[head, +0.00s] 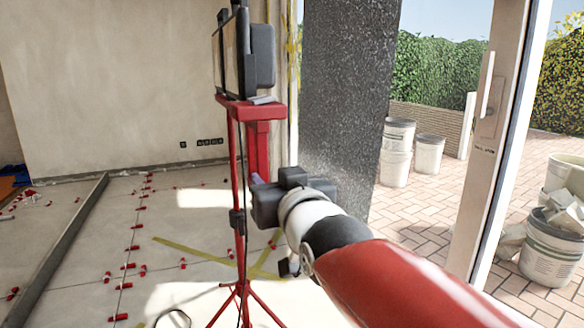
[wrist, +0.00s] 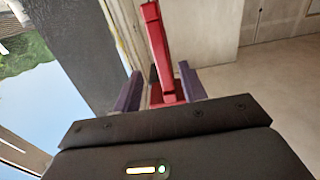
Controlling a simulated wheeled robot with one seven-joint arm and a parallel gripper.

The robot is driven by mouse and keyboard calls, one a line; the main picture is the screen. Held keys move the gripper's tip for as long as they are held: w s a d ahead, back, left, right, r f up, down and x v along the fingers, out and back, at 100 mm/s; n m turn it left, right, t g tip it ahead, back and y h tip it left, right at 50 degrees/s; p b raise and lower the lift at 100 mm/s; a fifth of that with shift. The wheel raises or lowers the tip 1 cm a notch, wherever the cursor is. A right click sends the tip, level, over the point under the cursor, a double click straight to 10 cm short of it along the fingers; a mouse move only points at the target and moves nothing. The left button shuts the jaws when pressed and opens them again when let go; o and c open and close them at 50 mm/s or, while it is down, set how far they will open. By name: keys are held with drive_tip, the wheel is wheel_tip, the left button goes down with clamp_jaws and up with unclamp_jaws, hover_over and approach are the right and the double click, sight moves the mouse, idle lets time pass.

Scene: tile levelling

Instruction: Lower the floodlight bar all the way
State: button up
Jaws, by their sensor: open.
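The floodlight bar (head: 250,108) is a red crosspiece on top of a red tripod stand (head: 238,190), carrying dark floodlights (head: 240,55). A wider red upright piece (head: 258,150) hangs below the bar's right end, beside the thin mast. My gripper (head: 258,181) is at the lower end of this piece, its fingers partly hidden by the gripper body. In the wrist view, my gripper (wrist: 160,90) is open, with one purple-grey finger on each side of the red piece (wrist: 160,45). I cannot tell whether the fingers touch it.
A dark column (head: 345,90) stands close behind my gripper. The tiled floor (head: 90,250) has several red levelling clips and yellow tape (head: 200,255). A cable lies by the tripod's feet. Buckets (head: 397,150) stand outside past the door frame (head: 505,130).

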sight(263, 168)
drive_tip(key=shift+w+a+r, duration=0.1)
drive_tip(key=shift+w+a, duration=0.05)
drive_tip(key=shift+w, duration=0.3)
drive_tip(key=p+x, duration=0.1)
drive_tip(key=x, duration=0.6)
drive_tip(key=shift+c, duration=0.3)
clamp_jaws()
